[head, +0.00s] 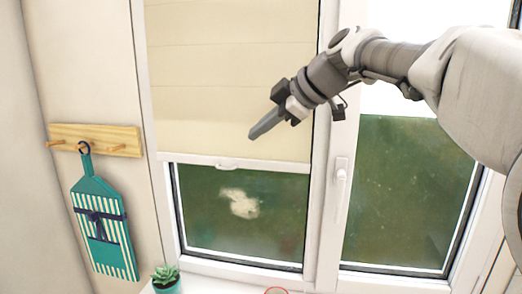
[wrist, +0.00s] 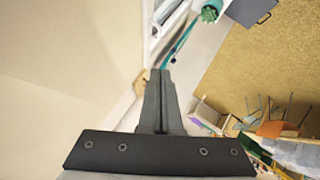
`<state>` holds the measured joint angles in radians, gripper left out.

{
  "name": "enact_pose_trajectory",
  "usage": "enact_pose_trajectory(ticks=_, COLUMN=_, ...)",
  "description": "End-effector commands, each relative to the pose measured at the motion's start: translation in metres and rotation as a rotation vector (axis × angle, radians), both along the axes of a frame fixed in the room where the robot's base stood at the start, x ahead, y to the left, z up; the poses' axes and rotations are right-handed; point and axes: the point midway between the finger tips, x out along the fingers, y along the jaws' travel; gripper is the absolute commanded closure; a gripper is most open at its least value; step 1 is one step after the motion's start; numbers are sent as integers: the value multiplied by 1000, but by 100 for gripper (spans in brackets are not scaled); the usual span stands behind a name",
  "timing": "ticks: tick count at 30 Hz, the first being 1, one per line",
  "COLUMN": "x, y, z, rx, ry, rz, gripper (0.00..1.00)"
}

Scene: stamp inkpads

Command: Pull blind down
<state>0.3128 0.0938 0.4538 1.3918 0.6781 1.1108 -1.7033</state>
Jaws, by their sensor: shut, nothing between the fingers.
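A cream roller blind (head: 230,75) covers the upper part of the left window pane in the head view. Its white bottom bar (head: 195,160) has a small pull tab (head: 227,166) near the middle, and bare glass shows below. My gripper (head: 252,136) is shut and empty, in front of the lower part of the blind, its tip pointing down and left, a little above and right of the tab. I cannot tell whether it touches the blind. In the wrist view, the shut fingers (wrist: 158,75) show with the pale blind (wrist: 70,60) to the left.
A white window handle (head: 341,178) stands right of the blind. A teal apron-like board (head: 103,228) hangs from a wooden peg rack (head: 95,139) on the left wall. A small plant (head: 165,277) stands on the sill. The wrist view shows a tan floor (wrist: 260,70) with furniture far below.

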Motion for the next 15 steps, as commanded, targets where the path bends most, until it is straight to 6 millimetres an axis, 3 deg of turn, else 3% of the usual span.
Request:
enact_pose_trajectory(ticks=8, x=7, y=11, z=-3, rx=27, ry=-1, rz=30, gripper=100)
enact_pose_trajectory(ticks=15, x=23, y=41, z=-28, rx=25, ry=5, rz=33, gripper=100)
